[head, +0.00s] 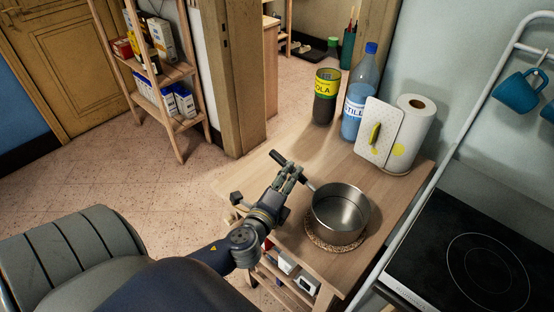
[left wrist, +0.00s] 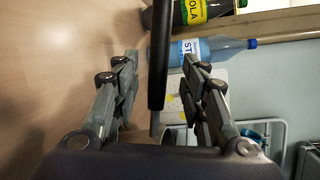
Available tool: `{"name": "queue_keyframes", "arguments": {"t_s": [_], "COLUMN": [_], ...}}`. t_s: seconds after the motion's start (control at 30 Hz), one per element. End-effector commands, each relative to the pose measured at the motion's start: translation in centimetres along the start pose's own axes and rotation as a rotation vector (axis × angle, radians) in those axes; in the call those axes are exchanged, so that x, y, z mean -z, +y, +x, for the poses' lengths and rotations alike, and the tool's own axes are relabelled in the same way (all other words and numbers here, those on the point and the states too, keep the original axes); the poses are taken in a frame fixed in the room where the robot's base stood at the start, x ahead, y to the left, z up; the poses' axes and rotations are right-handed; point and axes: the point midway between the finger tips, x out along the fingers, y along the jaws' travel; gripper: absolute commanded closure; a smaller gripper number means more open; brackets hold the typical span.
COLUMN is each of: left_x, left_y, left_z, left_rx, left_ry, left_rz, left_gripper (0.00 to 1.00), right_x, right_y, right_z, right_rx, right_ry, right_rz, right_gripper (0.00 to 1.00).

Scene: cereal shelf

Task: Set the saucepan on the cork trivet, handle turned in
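The steel saucepan (head: 340,212) stands upright over the cork trivet (head: 318,243) and appears to rest on it. The trivet's rim shows at the pan's front and left. The dark handle (head: 281,158) points to the upper left in the head view, over the table. In the left wrist view the handle (left wrist: 158,60) runs between the fingers. My left gripper (head: 290,177) is around the handle, its fingers (left wrist: 160,65) apart with a gap on both sides. The pan body is mostly hidden in the wrist view. My right gripper is not in view.
A black cooktop (head: 470,250) is at the right.

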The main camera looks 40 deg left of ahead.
Motion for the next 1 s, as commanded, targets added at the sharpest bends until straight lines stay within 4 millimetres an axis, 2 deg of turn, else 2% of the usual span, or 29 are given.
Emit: {"name": "queue_keyframes", "arguments": {"t_s": [0.03,0.2,0.43,0.63,1.0], "left_x": [0.2,0.1,0.1,0.0,0.0], "left_y": [0.4,0.4,0.3,0.0,0.0], "left_z": [-1.1,-4.3,-7.5,-8.6,-8.7], "left_rx": [-0.003,-0.003,-0.002,0.001,0.001], "left_ry": [0.002,0.000,0.000,-0.001,-0.001], "left_rz": [-0.001,-0.001,-0.001,0.000,0.000], "left_gripper": [0.60,0.60,0.60,0.60,0.60], "right_x": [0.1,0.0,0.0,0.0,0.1], "right_y": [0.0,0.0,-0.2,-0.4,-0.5], "right_z": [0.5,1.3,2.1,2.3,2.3], "right_rx": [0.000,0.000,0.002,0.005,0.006], "right_ry": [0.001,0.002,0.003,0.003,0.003], "right_rz": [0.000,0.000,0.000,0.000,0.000], "right_gripper": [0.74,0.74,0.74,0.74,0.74]}}
